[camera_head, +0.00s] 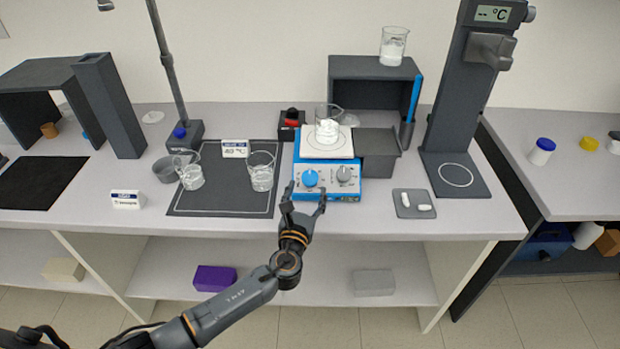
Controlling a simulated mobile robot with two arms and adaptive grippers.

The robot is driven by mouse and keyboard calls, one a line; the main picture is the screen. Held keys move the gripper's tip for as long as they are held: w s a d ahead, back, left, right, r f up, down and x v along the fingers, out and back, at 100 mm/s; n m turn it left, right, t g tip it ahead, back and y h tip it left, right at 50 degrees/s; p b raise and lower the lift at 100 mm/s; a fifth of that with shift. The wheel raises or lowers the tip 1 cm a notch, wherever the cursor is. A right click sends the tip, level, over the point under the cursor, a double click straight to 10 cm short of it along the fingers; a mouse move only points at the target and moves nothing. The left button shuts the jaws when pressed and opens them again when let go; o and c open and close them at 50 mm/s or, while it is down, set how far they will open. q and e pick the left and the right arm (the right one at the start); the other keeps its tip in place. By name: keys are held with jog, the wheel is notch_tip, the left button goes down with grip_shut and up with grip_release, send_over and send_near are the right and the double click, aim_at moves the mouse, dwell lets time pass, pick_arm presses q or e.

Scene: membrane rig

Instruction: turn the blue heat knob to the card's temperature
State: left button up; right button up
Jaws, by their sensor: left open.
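The blue heat knob (310,178) is on the left of the front panel of a blue hotplate (329,188) on the bench. A grey knob (344,174) sits to its right. A glass beaker with white contents (327,128) stands on the white top plate. A small card (235,149) stands on the dark mat and seems to read 40 °C, but the print is tiny. My left gripper (305,196) is open just in front of the hotplate, below the blue knob. Its fingers are apart and I cannot tell whether they touch the panel. My right gripper is not in view.
Two beakers (262,172) (190,175) stand on the dark mat (222,205). A grey tray (414,204) with white stir bars lies right of the hotplate. A tall stand with a °C display (492,14) rises at the right. A red-topped button box (291,121) is behind left.

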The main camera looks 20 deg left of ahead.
aim_at(310, 179)
pick_arm(q)
jog(key=w, duration=0.3)
jog(key=shift+w+a, duration=0.25)
jog(key=shift+w, duration=0.55)
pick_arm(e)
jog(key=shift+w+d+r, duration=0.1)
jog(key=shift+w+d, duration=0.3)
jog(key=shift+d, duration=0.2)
pick_arm(q)
jog(key=c, duration=1.2)
jog(key=shift+o, duration=0.2)
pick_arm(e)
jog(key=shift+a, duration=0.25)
